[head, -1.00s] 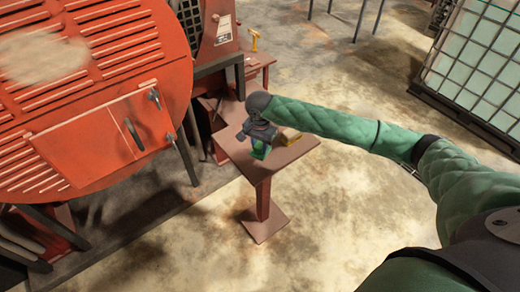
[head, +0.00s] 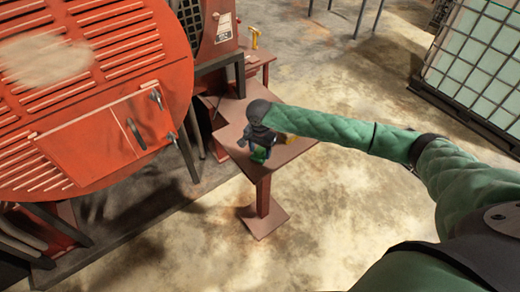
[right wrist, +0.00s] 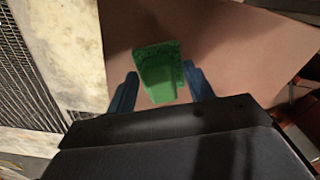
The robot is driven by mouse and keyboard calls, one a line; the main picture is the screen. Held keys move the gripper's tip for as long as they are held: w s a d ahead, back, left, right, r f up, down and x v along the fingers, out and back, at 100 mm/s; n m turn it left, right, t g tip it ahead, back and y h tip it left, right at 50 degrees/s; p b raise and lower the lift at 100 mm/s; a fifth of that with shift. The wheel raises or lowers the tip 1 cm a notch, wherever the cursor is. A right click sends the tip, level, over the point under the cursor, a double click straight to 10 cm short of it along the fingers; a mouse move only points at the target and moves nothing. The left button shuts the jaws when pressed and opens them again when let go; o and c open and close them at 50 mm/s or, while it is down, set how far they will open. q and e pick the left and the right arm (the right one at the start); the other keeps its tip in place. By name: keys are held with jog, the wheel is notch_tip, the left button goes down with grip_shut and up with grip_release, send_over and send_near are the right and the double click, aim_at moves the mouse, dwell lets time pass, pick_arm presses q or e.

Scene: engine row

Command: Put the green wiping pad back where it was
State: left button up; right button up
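The green wiping pad (head: 260,155) is on the small brown table (head: 300,146), partly hidden under my right gripper in the head view. In the right wrist view the pad (right wrist: 160,72) shows between and just beyond the blue fingertips. My right gripper (head: 257,144) points down over the pad, low above the tabletop. Its two fingers (right wrist: 160,70) stand apart, one on each side of the pad, with a narrow gap visible on the left side. Contact on the right side cannot be told. My left gripper is not in view.
A yellow object (head: 287,138) lies on the small table behind my right arm. A large red engine housing (head: 90,90) stands close on the left. Another yellow item (head: 254,38) is on a red bench behind. The floor right of the table is clear, up to a glazed panel (head: 480,60).

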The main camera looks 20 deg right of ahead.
aim_at(260, 150)
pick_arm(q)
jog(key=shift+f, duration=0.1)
pick_arm(e)
jog(key=shift+r+b, duration=0.3)
jog(key=shift+r, duration=0.05)
pick_arm(q)
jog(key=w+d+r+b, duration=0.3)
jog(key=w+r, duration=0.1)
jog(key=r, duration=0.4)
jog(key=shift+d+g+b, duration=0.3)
jog(key=shift+b, duration=0.1)
pick_arm(e)
notch_tip(260, 150, up, 12)
jog(key=shift+f, duration=0.25)
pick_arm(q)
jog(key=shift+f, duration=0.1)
pick_arm(e)
jog(key=shift+s+a+f, duration=0.1)
